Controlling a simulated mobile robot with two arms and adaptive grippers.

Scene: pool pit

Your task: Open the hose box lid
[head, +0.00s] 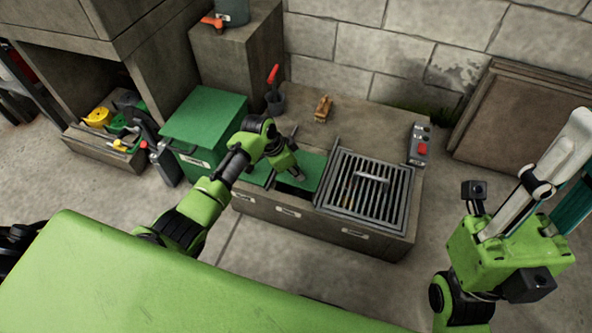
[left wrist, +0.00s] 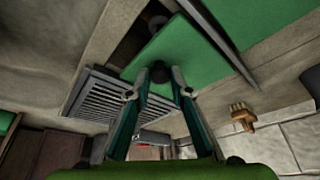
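A green lid panel (head: 312,170) lies in the top of the low bench, left of a metal grate. A dark gap shows at its front edge. The lid also shows in the left wrist view (left wrist: 180,55), with a dark round knob by one fingertip. My left gripper (head: 297,174) points down at this lid. Its fingers (left wrist: 159,73) are apart, with the tips at or just over the lid; contact is unclear. Another green panel (head: 260,172) lies left of it, partly behind my arm. My right gripper (head: 570,160) is raised at the right, partly cut off by the frame.
The grate (head: 368,190) with a handle covers the bench's right part. A brush (head: 323,108), a cup with a red-handled tool (head: 275,100) and a red-button control box (head: 419,146) stand around it. A green box (head: 205,125) is at the left. Floor in front is clear.

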